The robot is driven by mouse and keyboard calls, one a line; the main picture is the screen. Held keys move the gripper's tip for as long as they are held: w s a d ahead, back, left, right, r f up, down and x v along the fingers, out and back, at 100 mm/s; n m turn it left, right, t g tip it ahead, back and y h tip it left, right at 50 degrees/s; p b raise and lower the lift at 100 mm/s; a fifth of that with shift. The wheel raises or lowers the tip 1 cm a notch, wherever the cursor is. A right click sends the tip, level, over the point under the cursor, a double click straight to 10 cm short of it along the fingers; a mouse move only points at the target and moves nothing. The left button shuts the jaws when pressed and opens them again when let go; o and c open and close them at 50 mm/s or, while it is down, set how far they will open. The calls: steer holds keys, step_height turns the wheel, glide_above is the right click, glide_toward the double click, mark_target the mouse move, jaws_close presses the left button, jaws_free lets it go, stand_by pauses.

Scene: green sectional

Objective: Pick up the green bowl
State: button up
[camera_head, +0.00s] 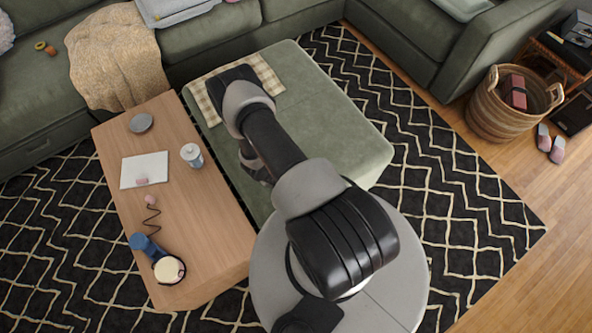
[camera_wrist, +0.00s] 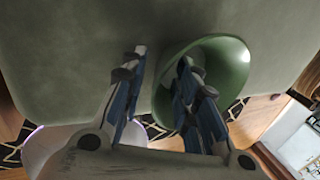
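The green bowl (camera_wrist: 228,68) shows in the wrist view against the grey-green ottoman (camera_wrist: 75,65). My gripper (camera_wrist: 161,62) is open and its fingers straddle the bowl's near-left wall. The right finger reaches inside the bowl and covers part of its inner surface. The left finger is outside, with a visible gap to the rim. I cannot tell whether the right finger touches the bowl. In the head view my arm hides the bowl and most of my gripper above the ottoman (camera_head: 335,135).
A checked cloth (camera_head: 264,76) lies on the ottoman. A woven basket (camera_head: 492,117) stands at right.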

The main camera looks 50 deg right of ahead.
jaws_close()
stand_by(0.5)
